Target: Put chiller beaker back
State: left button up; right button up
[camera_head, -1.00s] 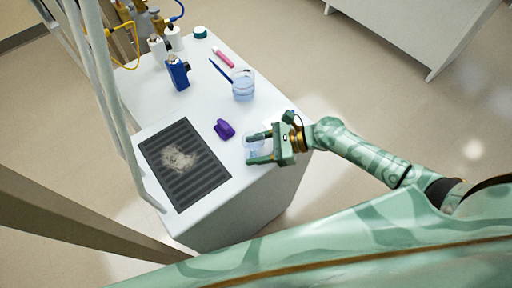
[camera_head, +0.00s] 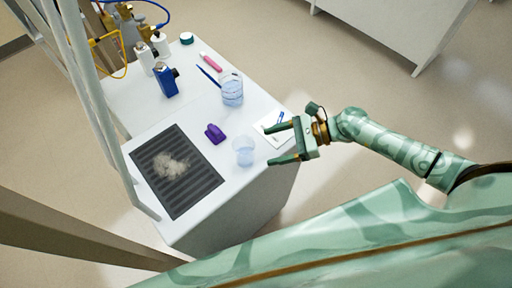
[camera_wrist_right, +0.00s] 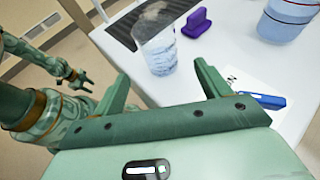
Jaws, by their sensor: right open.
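A small clear beaker (camera_head: 243,151) with pale blue contents stands upright near the front right edge of the white bench. It also shows in the right wrist view (camera_wrist_right: 157,50), just beyond the fingers. A larger beaker (camera_head: 232,91) with blue liquid stands farther back; part of it shows in the right wrist view (camera_wrist_right: 288,20). I cannot tell which is the chiller beaker. My right gripper (camera_head: 284,142) is open and empty, to the right of the small beaker and apart from it. My left gripper (camera_wrist_right: 82,80) shows small in the right wrist view, its fingers apart.
A dark ribbed mat (camera_head: 178,192) with a pale patch lies at left. A purple block (camera_head: 214,133), a white card (camera_head: 270,124) with a blue item, a blue device (camera_head: 166,81), a pink marker (camera_head: 210,62) and a blue pen (camera_head: 208,76) are on the bench. Pale posts (camera_head: 85,95) stand at left.

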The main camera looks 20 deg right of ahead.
jog(key=shift+v, duration=1.9)
